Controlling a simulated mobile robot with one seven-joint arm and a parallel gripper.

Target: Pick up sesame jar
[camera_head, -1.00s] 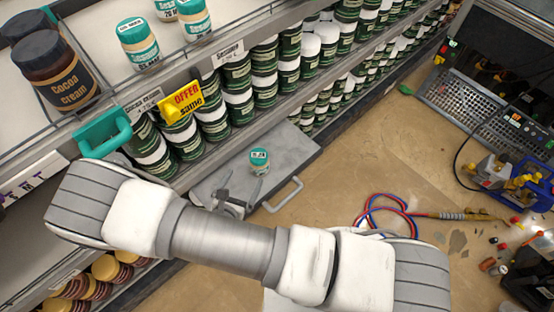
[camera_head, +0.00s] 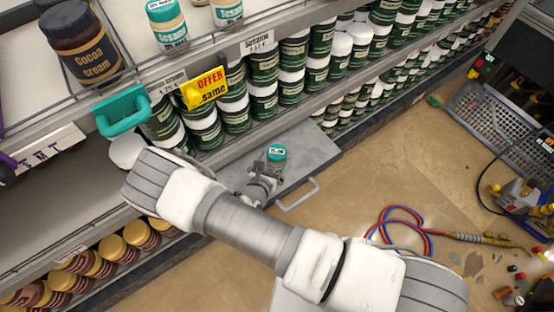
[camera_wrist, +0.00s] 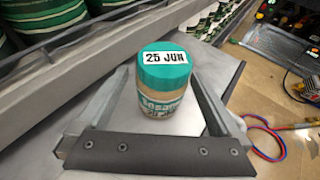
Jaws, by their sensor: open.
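The sesame jar (camera_wrist: 164,98) has a teal lid with a "25 JUN" label and a beige body with teal lettering. It stands upright on a grey metal surface beside the shelf. It also shows in the head view (camera_head: 277,154), just beyond my gripper (camera_head: 266,176). In the wrist view my gripper (camera_wrist: 160,100) is open, with one finger on each side of the jar. Gaps show between the fingers and the jar, so I see no grip on it.
The grey surface (camera_head: 312,155) has a handle (camera_head: 300,196) on its near side. Shelves with green-and-white jars (camera_head: 262,98) run along its far side. More teal-lidded jars (camera_head: 167,24) stand on the upper shelf. Red and blue hoses (camera_head: 400,225) lie on the floor at right.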

